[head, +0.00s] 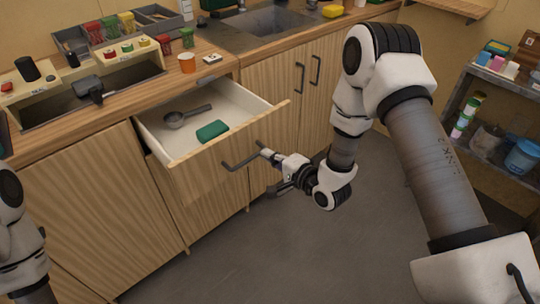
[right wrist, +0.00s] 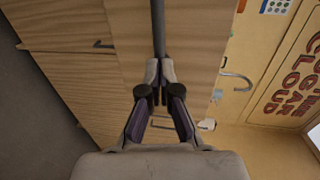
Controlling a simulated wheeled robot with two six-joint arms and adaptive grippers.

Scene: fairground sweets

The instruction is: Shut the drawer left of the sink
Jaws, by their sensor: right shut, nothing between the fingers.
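The drawer (head: 205,178) left of the sink (head: 265,19) stands pulled well out, its wooden front facing me. A dark grey scoop (head: 176,119) and a green folded item (head: 212,131) lie inside it. My right gripper (head: 266,153) is shut and empty at the dark bar handle (head: 238,164) on the drawer front. In the right wrist view the shut fingertips (right wrist: 158,72) line up with the dark bar (right wrist: 158,28); whether they touch it I cannot tell. Of my left arm only links show at the left edge; its gripper is out of view.
Closed cupboard doors (head: 292,84) with dark handles stand right of the drawer, under the sink. A metal shelf (head: 494,135) with tubs stands at the right. The grey floor (head: 280,250) in front is clear.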

